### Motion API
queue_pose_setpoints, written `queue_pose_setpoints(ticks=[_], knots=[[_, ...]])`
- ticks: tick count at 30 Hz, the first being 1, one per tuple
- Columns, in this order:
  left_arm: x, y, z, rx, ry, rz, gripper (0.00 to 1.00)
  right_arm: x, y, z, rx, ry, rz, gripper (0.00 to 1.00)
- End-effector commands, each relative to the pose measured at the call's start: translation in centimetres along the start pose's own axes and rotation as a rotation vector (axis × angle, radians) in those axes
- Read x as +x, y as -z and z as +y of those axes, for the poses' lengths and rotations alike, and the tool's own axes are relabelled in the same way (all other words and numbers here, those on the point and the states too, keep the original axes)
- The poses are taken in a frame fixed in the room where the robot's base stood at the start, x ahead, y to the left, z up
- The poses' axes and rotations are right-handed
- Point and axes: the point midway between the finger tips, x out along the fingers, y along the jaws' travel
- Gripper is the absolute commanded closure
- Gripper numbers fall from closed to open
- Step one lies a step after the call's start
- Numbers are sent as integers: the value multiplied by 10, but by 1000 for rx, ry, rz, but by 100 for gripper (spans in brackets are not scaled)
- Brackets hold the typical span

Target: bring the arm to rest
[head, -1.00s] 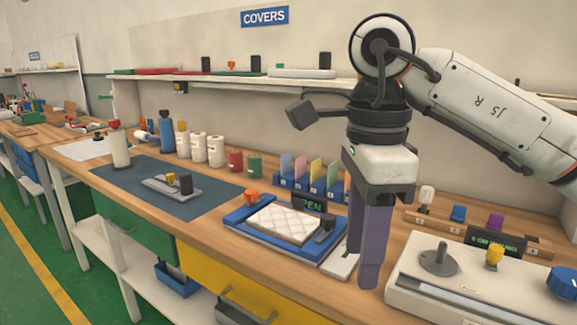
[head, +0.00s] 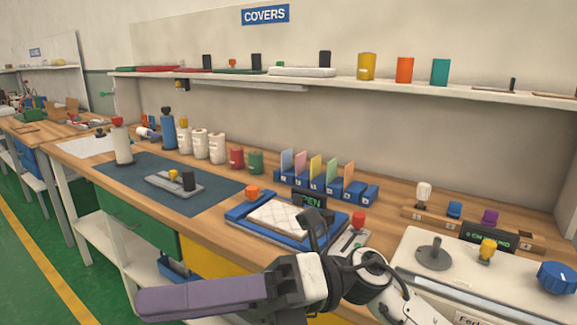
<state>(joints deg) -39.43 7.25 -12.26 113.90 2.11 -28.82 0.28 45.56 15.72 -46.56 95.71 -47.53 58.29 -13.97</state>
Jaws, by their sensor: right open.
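My right arm is folded low at the bottom of the head view, in front of the bench's front edge. My right gripper (head: 146,303) points left, with its long purple-grey fingers seen edge-on. It is open, and I see nothing held in it. A white quilted mattress (head: 284,219) lies in the blue tray (head: 236,217) on the bench, beyond my arm and apart from the gripper. My left gripper is not in view.
The wooden bench (head: 213,214) carries a dark blue mat (head: 128,180), a blue card rack (head: 373,190) and a white machine with knobs (head: 412,252). A shelf (head: 404,84) with covers runs along the wall. Drawers (head: 150,233) lie below the bench.

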Motion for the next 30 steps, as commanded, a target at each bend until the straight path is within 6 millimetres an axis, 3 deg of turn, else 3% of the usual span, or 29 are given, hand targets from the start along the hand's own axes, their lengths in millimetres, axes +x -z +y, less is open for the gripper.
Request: queue_pose_setpoints(ticks=[2,6,8,11,14,17,21,27,30], knots=[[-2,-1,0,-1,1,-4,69,-12,-18,-2,149,-90,-224,55],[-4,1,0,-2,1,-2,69,-63,-44,-29,428,-205,-621,55],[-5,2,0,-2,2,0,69,-92,-46,-49,555,-243,-790,55],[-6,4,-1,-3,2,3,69,-147,-31,-92,778,-288,-1069,55],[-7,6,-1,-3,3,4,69,-198,7,-136,993,-316,-1325,55],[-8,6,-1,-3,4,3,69,-239,60,-174,1189,-326,-1548,55],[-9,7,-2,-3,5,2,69,-279,151,-213,1444,-320,-1828,55],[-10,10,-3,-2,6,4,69,-304,286,-234,1753,-285,-2153,55],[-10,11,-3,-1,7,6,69,-306,334,-234,1858,-264,-2260,55]])
